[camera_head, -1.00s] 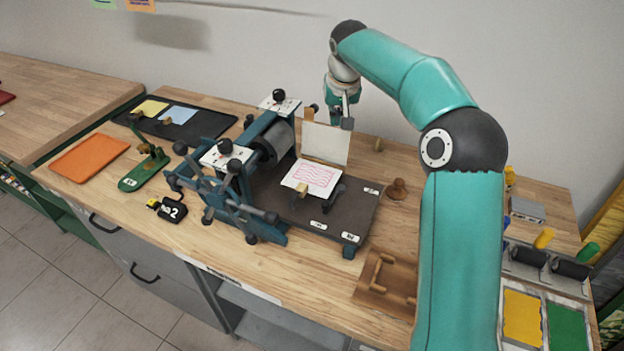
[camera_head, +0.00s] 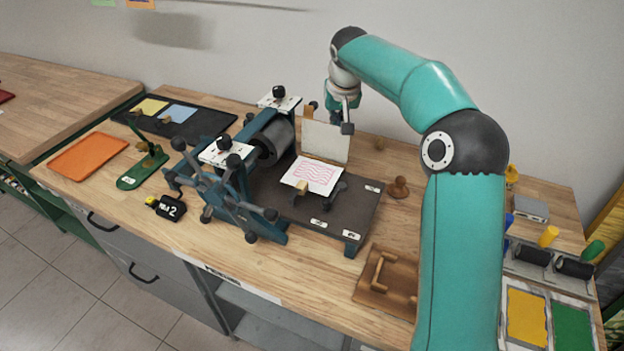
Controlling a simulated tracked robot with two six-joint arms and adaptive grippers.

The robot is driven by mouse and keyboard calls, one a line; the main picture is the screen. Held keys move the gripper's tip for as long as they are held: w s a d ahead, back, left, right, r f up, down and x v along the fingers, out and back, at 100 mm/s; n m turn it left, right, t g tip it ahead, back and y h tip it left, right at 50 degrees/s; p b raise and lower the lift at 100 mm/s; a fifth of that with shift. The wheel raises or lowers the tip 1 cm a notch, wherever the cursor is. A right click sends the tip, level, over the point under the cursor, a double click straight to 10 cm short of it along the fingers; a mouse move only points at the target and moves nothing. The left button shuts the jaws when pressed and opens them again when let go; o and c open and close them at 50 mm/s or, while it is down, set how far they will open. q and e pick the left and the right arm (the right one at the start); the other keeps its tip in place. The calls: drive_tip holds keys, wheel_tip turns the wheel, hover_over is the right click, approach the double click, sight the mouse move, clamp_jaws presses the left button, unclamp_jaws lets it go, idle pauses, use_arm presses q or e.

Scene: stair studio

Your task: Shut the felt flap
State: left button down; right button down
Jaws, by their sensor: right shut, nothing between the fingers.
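The felt flap (camera_head: 325,142) is a pale upright panel at the back of the press bed (camera_head: 330,220). It stands raised, roughly vertical. A sheet with a red wavy print (camera_head: 318,175) lies flat on the bed in front of it. My right gripper (camera_head: 346,127) is shut and empty, at the flap's upper right corner, partly behind it. I cannot tell whether it touches the flap. My left gripper is not in view.
The press roller (camera_head: 273,141) and spoked wheel (camera_head: 222,190) stand left of the bed. A wooden stamp (camera_head: 398,188) and a brown board with a handle (camera_head: 385,280) lie to the right. Ink trays (camera_head: 527,318) are at the far right. A black tray (camera_head: 205,124) lies at back left.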

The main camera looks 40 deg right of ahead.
drive_tip(key=shift+f, duration=0.45)
drive_tip(key=shift+a+b, duration=0.1)
drive_tip(key=shift+b, duration=0.2)
